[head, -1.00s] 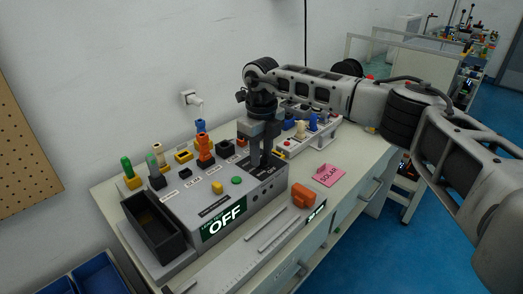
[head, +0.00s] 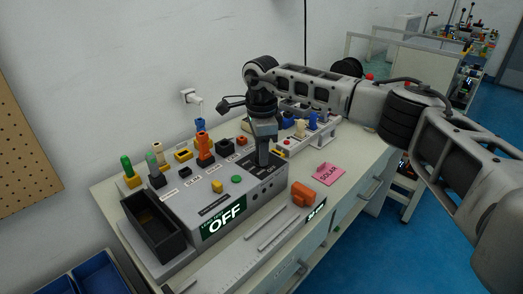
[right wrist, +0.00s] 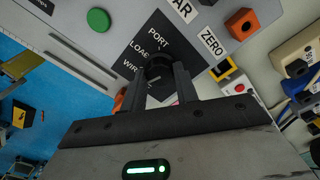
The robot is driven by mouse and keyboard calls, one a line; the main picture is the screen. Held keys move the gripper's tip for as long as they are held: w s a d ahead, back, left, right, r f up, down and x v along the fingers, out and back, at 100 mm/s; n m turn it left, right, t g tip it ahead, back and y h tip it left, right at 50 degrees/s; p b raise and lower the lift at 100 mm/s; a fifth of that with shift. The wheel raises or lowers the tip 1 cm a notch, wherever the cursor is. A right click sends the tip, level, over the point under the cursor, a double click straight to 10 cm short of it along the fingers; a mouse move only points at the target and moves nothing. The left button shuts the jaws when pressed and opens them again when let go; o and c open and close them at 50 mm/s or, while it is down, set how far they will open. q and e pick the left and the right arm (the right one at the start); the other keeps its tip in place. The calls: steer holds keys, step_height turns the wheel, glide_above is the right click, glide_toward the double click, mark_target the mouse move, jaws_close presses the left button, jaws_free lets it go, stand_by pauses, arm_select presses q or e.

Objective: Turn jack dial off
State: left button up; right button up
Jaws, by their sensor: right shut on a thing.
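The jack dial (right wrist: 157,64) is a dark round knob on a black plate lettered "PORT", "LOAD" and "WIR…" in the right wrist view. My right gripper (right wrist: 158,85) points down at it with its two fingers shut around the knob. In the head view my right gripper (head: 262,160) stands over the right end of the grey test box (head: 205,199), and its fingers hide the dial. The box's front display (head: 224,211) reads "OFF". My left gripper is not in view.
A green button (head: 236,179) and a yellow block (head: 217,186) sit on the box. Orange and blue connectors (head: 204,146) stand behind. A black bin (head: 152,226) is at the left, and an orange block (head: 303,194) and pink "SOLAR" note (head: 328,172) lie right.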

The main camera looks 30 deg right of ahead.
steer(key=shift+r+n, duration=0.15)
steer(key=shift+n, duration=1.55)
steer(key=shift+w, duration=0.1)
steer(key=o, duration=1)
step_height(320, 180, up, 16)
steer(key=shift+f+b, duration=0.1)
steer(key=shift+b, duration=0.25)
